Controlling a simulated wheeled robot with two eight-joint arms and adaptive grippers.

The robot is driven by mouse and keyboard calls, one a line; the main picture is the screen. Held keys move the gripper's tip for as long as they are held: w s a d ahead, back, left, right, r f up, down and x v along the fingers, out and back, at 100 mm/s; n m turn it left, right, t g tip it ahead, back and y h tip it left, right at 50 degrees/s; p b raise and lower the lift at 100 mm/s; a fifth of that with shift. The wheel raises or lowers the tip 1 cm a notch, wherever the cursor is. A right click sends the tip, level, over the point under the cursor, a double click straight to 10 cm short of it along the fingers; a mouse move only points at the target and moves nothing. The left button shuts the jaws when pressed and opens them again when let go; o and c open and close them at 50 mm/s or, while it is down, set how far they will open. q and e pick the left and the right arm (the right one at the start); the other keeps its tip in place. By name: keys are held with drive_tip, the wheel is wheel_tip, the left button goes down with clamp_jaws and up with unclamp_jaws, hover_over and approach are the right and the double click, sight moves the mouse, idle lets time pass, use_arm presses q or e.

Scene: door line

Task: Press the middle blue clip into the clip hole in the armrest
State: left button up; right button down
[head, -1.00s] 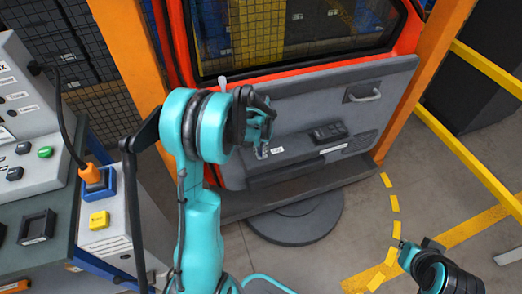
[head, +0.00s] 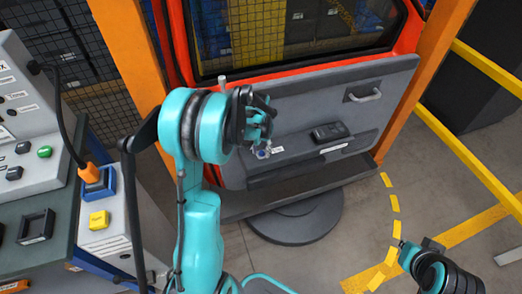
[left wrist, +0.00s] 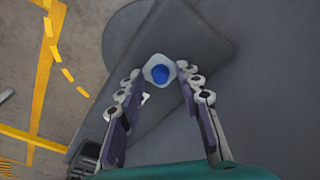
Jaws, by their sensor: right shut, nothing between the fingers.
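The blue clip (left wrist: 159,73), a blue round piece on a pale square plate, sits between my left gripper's fingertips (left wrist: 159,78) in the left wrist view. The fingertips bear on both sides of the plate. In the head view my left gripper (head: 262,143) is in front of the door panel's left part, with the blue clip (head: 263,153) just showing at its tips. The dark grey armrest (head: 312,158) runs along the lower panel, behind the clip. The clip hole is not seen. My right gripper (head: 402,245) is shut and empty, low at the right, away from the door.
A black switch block (head: 330,132) is on the armrest and a pull handle (head: 364,96) is higher right. Orange posts (head: 420,80) flank the door. A control desk (head: 40,185) stands at the left. The floor right of the round base (head: 295,222) is clear.

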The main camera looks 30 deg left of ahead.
use_arm(q)
wheel_tip(320, 180, up, 12)
drive_tip(key=s, duration=0.1)
drive_tip(key=shift+s+f, duration=0.15)
drive_tip(key=shift+f, duration=0.1)
drive_tip(key=shift+d, duration=0.1)
